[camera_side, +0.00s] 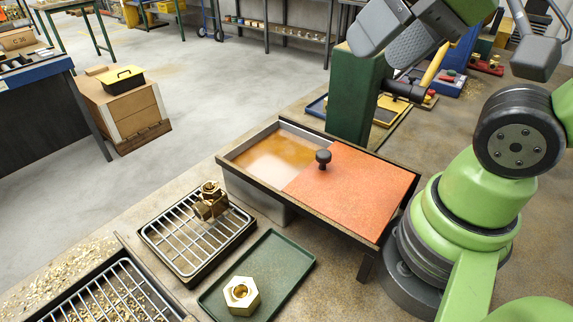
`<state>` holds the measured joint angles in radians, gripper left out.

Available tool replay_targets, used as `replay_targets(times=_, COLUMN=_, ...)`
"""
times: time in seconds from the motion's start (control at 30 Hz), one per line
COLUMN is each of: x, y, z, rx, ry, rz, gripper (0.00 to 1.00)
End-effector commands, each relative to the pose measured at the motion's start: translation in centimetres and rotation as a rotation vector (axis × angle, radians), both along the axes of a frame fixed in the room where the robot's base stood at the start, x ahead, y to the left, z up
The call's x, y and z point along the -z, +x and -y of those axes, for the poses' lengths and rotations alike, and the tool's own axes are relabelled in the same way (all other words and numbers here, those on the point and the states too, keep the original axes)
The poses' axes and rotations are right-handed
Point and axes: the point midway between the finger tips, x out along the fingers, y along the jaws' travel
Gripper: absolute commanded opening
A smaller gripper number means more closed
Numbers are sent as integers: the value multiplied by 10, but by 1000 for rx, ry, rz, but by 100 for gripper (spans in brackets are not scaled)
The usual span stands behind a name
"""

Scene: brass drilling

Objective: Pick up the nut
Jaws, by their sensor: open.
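A brass hex nut (241,295) lies flat on a dark green tray (291,262) at the lower middle, its round hole facing up. More brass pieces (210,201) sit in a small heap on a wire rack (180,238) to the left of the tray; they look like nuts or fittings. My gripper (383,52) is at the top right, high above the bench and well away from the brass pieces. Its two grey fingers are apart, with nothing visible between them.
A tank of amber liquid (265,157) stands behind the tray, half covered by an orange lid (352,190) with a dark knob (323,158). A green column (352,100) rises behind it. A chip-filled grated bin (112,296) is at lower left.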

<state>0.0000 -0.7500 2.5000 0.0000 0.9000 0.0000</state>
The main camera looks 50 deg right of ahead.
Motion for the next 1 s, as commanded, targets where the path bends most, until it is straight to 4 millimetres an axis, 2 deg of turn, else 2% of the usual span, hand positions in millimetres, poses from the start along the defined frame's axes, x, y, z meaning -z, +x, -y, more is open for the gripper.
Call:
replay_targets(times=0.1, x=0, y=0, z=0, rx=0, ry=0, rz=0, gripper=68)
replay_targets(times=0.13, x=0, y=0, z=0, rx=0, ry=0, rz=0, gripper=62)
replay_targets(times=0.43, x=0, y=1, z=-1, rx=-1, ry=2, rz=-6, gripper=62)
replay_targets(times=0.57, x=2, y=11, z=-6, rx=-5, ry=17, rz=-52, gripper=62)
replay_targets(times=0.77, x=17, y=44, z=-31, rx=-2, ry=45, rz=-203, gripper=62)
replay_targets(times=1.0, x=57, y=77, z=-80, rx=16, ry=32, rz=-383, gripper=62)
